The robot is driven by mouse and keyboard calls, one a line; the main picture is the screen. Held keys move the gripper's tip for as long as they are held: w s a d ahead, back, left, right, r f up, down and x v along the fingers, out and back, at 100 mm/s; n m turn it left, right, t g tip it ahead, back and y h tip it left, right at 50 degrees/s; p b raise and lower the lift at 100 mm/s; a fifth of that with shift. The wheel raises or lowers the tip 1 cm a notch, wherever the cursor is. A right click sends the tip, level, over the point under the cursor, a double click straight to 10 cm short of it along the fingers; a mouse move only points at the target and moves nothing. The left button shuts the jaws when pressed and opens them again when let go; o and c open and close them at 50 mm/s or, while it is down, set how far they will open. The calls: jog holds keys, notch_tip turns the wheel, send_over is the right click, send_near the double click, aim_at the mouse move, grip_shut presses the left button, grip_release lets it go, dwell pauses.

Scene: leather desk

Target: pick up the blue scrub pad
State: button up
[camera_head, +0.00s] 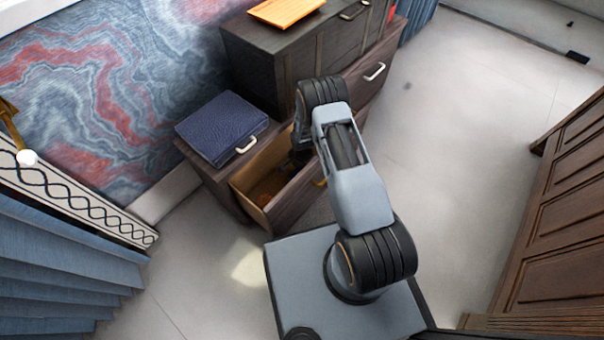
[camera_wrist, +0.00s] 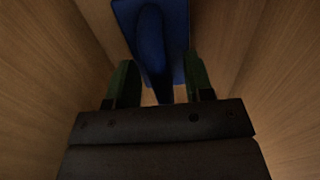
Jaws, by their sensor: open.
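The blue scrub pad (camera_wrist: 176,18) lies inside a wooden drawer, at the top middle of the wrist view. It is a flat blue piece with a darker rounded ridge or handle (camera_wrist: 152,45) along it. My gripper (camera_wrist: 160,82) is open, with its two green-tipped fingers apart on either side of the handle's lower end. I cannot tell whether the fingers touch it. In the head view my arm reaches down into the open drawer (camera_head: 247,203), and the pad is hidden there.
The drawer's wooden walls (camera_wrist: 50,60) rise close on both sides of my gripper. A dark blue case (camera_head: 215,125) lies on the cabinet top beside the open drawer. A taller dark cabinet (camera_head: 270,60) stands behind, with an orange board (camera_head: 287,10) on top.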

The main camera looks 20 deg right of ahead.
grip_shut()
dwell(0.4)
jog(key=shift+r, duration=0.1)
notch_tip(320, 180, up, 28)
jog(key=p, duration=0.9)
jog(key=shift+p, duration=0.35)
